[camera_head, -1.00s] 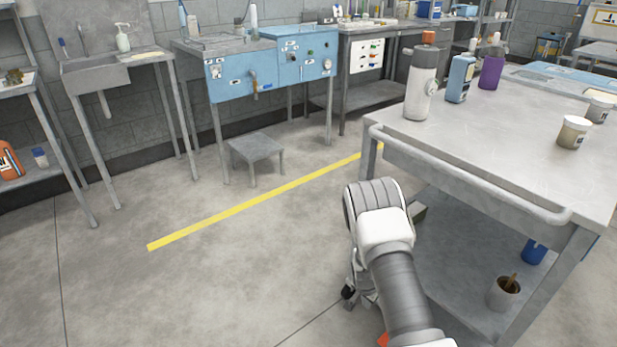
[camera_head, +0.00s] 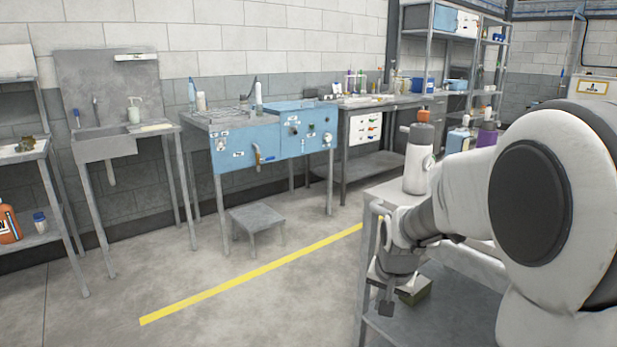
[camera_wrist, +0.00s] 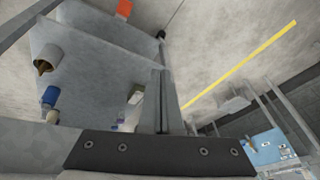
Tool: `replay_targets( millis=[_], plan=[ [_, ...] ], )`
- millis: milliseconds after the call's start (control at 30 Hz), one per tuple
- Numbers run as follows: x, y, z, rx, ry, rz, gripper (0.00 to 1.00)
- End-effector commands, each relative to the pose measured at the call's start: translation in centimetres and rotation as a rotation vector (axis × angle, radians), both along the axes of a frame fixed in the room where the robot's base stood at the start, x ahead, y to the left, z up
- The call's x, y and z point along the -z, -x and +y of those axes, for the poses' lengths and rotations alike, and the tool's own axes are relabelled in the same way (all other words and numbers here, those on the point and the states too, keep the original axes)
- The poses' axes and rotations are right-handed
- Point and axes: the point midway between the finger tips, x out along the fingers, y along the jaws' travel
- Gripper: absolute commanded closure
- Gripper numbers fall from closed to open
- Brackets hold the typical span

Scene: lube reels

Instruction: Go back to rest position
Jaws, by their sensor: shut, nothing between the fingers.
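My gripper (camera_head: 387,306) hangs low beside the near left corner of the grey workbench (camera_head: 377,193) in the head view, with its fingers pointing down. In the wrist view the two grey fingers of my gripper (camera_wrist: 163,100) lie together, shut with nothing between them. My white arm fills the right of the head view and hides most of the workbench top.
A white bottle with an orange cap (camera_head: 417,160) stands on the workbench close to my arm. A small grey stool (camera_head: 256,218) stands by the blue-fronted bench (camera_head: 250,150). The floor around the yellow line (camera_head: 250,274) is clear.

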Motion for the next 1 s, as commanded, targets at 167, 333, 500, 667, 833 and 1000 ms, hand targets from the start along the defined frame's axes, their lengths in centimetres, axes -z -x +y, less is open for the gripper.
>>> replay_targets(
  millis=[167,333,500,667,833,1000],
  plan=[
    [-4.9,4.4,0.4,-0.085,0.016,-0.037,1.0],
    [-8.2,9.0,0.6,-0.164,0.039,-0.063,1.0],
    [-10.5,13.7,0.8,-0.245,0.073,-0.092,1.0],
    [-11.6,18.0,0.9,-0.316,0.108,-0.116,1.0],
    [-12.0,21.7,1.0,-0.377,0.146,-0.136,1.0],
    [-13.9,23.9,1.0,-0.415,0.171,-0.143,1.0]
  ],
)
